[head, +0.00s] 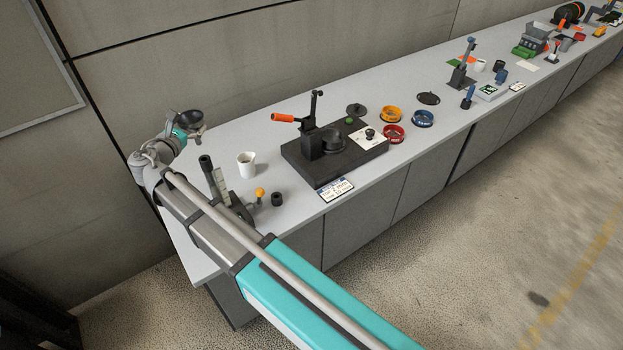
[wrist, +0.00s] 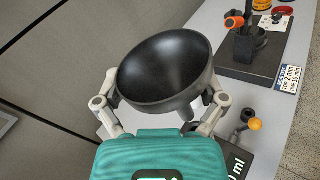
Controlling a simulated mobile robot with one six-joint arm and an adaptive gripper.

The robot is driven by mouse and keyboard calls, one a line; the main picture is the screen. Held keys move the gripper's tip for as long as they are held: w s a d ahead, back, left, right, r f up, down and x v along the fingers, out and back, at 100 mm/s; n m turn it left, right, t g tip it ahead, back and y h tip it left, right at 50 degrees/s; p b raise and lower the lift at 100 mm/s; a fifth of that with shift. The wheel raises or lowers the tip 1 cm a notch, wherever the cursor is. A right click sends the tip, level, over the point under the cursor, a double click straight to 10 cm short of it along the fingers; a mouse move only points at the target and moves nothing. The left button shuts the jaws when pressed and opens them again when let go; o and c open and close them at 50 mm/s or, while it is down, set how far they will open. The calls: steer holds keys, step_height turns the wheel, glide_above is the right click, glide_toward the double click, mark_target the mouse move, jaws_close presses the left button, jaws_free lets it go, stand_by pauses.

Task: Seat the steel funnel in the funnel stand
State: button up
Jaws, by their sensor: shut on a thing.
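The steel funnel (head: 186,117) is a dark, wide bowl at the end of my arm, at the left in the head view. In the wrist view the funnel (wrist: 165,65) fills the middle, its mouth facing the camera and its spout pointing down to the right. My gripper (head: 190,131) is shut on the funnel, with one finger on each side of the bowl. It holds the funnel in the air near the bench's left end. A dark upright device with a pale scale (head: 222,180) stands nearby, partly behind my arm. I cannot tell whether it is the funnel stand.
A white cup (head: 245,164), a small black cylinder (head: 277,199) and an orange knob (head: 260,192) are near the device. A black press (head: 352,160) with an orange handle (head: 283,117) stands to the right. Coloured rings (head: 392,114) lie beyond it. A wall (head: 200,80) runs behind the bench.

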steer(key=shift+f+b, duration=1.8)
steer(key=shift+f, duration=0.05)
steer(key=shift+s+a, duration=0.1)
